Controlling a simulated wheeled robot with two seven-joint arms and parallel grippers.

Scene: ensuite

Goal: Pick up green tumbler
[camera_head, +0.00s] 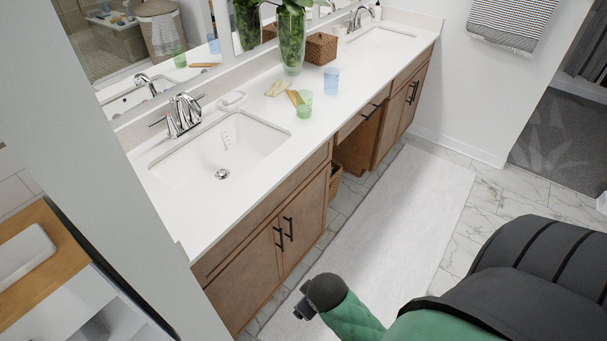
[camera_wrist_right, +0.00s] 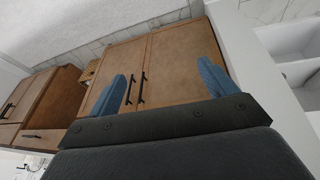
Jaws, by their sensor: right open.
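The green tumbler (camera_head: 304,104) stands upright on the white vanity counter (camera_head: 240,190), right of the near sink. A blue tumbler (camera_head: 331,82) stands just behind it to the right. My right gripper (camera_head: 304,309) is low in front of the vanity, well below and apart from the tumbler. In the right wrist view its two blue fingers (camera_wrist_right: 165,85) are spread apart with nothing between them, facing the brown cabinet doors. No tumbler shows in the right wrist view. My left gripper is not in view.
A wooden brush or comb (camera_head: 295,98) lies close beside the green tumbler. A soap bar (camera_head: 278,88), a glass vase with leaves (camera_head: 291,40) and a wicker box (camera_head: 321,48) are nearby. Black door handles (camera_head: 283,235) stick out from the vanity. A white rug (camera_head: 395,230) covers the floor.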

